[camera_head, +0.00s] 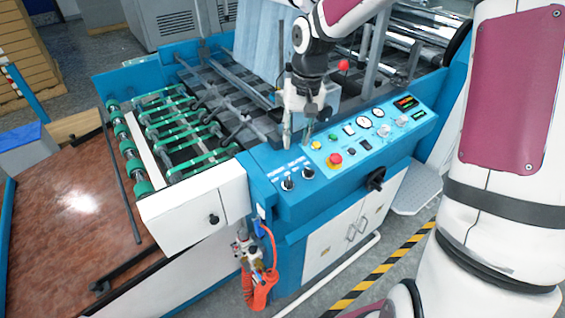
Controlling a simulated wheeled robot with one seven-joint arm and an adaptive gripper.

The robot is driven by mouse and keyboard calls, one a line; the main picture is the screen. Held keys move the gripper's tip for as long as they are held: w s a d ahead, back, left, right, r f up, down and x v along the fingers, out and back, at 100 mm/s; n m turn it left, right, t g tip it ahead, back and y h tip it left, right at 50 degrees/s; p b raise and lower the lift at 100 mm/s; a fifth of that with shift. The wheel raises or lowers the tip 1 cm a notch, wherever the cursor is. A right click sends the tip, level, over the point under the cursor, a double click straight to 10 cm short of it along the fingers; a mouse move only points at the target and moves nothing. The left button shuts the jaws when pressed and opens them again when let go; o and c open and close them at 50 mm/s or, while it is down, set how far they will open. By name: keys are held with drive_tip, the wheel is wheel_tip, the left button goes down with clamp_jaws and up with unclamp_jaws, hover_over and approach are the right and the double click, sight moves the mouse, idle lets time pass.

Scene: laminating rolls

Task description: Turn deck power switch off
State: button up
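The blue control panel (350,180) of the machine is in the middle of the head view. Two black rotary knobs with small white labels sit side by side on its left part: a left knob (288,184) and a right knob (308,173). The labels are too small to read surely, so I cannot tell which is the deck power switch or how it is set. My gripper (297,143) hangs pointing down behind and above the knobs, at the panel's rear left. Its two fingers are apart with nothing between them. It appears clear of both knobs.
A red stop button (335,158) sits right of the knobs, with small buttons, gauges and displays beyond. A black handle (376,180) sticks out from the panel front. The green-belted roller deck (185,135) lies left. A white box cover (195,205) stands in front of it.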

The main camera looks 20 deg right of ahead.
sight(289, 177)
drive_tip(key=f, duration=0.4)
drive_tip(key=a+f, duration=0.1)
drive_tip(key=f, duration=0.9)
drive_tip(key=shift+w+a+p, duration=0.2)
drive_tip(key=shift+a+p, duration=0.05)
drive_tip(key=shift+p, duration=0.1)
drive_tip(key=shift+c, duration=0.5)
clamp_jaws()
